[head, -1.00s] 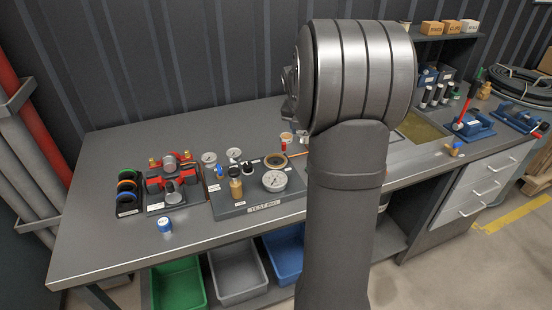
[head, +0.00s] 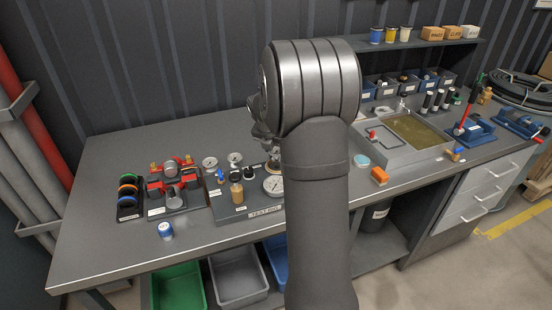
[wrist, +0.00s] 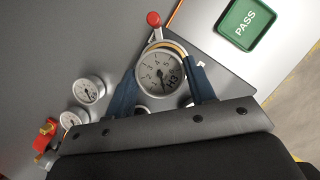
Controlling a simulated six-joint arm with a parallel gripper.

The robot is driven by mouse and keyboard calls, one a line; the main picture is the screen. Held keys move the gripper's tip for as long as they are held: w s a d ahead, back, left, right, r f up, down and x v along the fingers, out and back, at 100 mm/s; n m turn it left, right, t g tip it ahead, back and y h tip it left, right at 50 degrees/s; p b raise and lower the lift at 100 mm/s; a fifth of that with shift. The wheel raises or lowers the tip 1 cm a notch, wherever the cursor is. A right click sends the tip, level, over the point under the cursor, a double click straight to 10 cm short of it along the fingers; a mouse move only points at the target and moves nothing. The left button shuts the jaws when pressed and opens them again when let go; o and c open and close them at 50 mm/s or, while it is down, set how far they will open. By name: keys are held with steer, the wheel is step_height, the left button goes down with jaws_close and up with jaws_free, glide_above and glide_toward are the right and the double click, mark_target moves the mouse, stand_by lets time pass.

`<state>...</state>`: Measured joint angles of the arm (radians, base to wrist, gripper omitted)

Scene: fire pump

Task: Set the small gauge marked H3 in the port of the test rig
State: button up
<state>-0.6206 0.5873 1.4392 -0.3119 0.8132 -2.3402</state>
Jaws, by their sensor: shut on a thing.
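The small gauge marked H3 (wrist: 162,73) has a round pale dial in a grey rim. My gripper (wrist: 165,80) is shut on it, with one blue finger on each side. Its dial faces the wrist camera. The test rig (head: 226,211) is a dark block at the front middle of the bench, partly behind my arm. I cannot make out the open port.
Two small gauges stand behind the rig (head: 210,162) (head: 235,158). A red clamp fixture (head: 172,185) and a rack of coloured rings (head: 129,195) are to its left. A blue-capped jar (head: 166,230) stands in front. A green PASS tray (wrist: 243,22) shows in the wrist view. The bench's left end is clear.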

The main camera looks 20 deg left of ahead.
steer(key=shift+f, duration=1.9)
steer(key=shift+f, duration=0.2)
steer(key=o, duration=1.1)
steer(key=shift+c, duration=0.2)
steer(key=shift+r, duration=0.1)
steer(key=v, duration=1.2)
steer(key=shift+r, duration=0.1)
